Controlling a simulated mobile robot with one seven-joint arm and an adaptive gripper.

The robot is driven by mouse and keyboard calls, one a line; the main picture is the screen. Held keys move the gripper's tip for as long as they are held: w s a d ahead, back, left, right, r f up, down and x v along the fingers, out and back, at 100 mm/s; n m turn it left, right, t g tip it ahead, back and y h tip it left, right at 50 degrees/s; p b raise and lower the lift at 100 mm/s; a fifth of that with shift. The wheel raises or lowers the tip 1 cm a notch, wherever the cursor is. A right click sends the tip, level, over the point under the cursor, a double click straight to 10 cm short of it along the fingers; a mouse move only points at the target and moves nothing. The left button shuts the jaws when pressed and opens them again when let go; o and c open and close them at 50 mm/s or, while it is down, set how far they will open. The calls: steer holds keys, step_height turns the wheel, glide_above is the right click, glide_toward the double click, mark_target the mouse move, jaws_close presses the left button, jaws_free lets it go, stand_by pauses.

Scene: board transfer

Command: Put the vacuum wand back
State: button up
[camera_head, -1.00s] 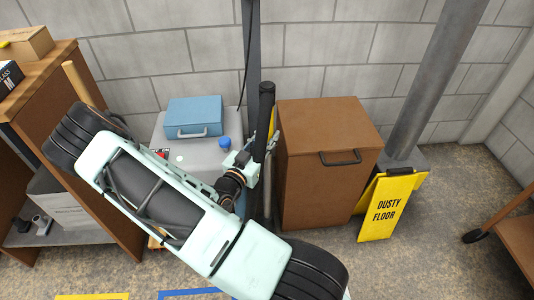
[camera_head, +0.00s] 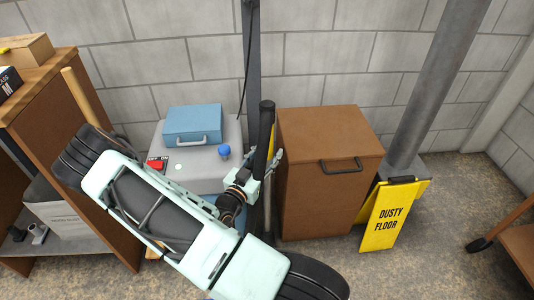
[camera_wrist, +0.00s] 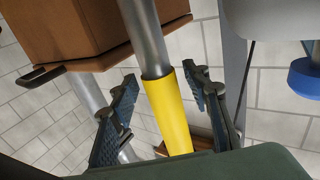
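The vacuum wand (camera_head: 265,125) stands nearly upright beside the dark post, left of the brown cabinet. It has a black upper part; the wrist view shows a yellow sleeve (camera_wrist: 170,115) and a metal tube (camera_wrist: 146,40). My gripper (camera_head: 264,166) is at the wand, just below its black top section. In the wrist view, my gripper (camera_wrist: 165,108) has its fingers spread on both sides of the yellow sleeve, with a gap on each side. The wand's lower end is hidden behind my arm, so I cannot tell what it rests on.
The brown cabinet (camera_head: 325,190) stands close on the right. A grey machine (camera_head: 212,165) with a blue knob (camera_head: 224,151) and blue case (camera_head: 193,124) is on the left. A yellow floor sign (camera_head: 385,215) and brown shelf (camera_head: 75,150) stand farther out.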

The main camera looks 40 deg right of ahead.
steer(key=shift+r, duration=0.1)
steer(key=shift+s+a, duration=0.1)
steer(key=shift+a, duration=0.2)
steer(key=p+v, duration=0.2)
steer(key=v, duration=0.9)
steer(key=shift+a+p, duration=0.15)
steer(key=shift+p, duration=0.25)
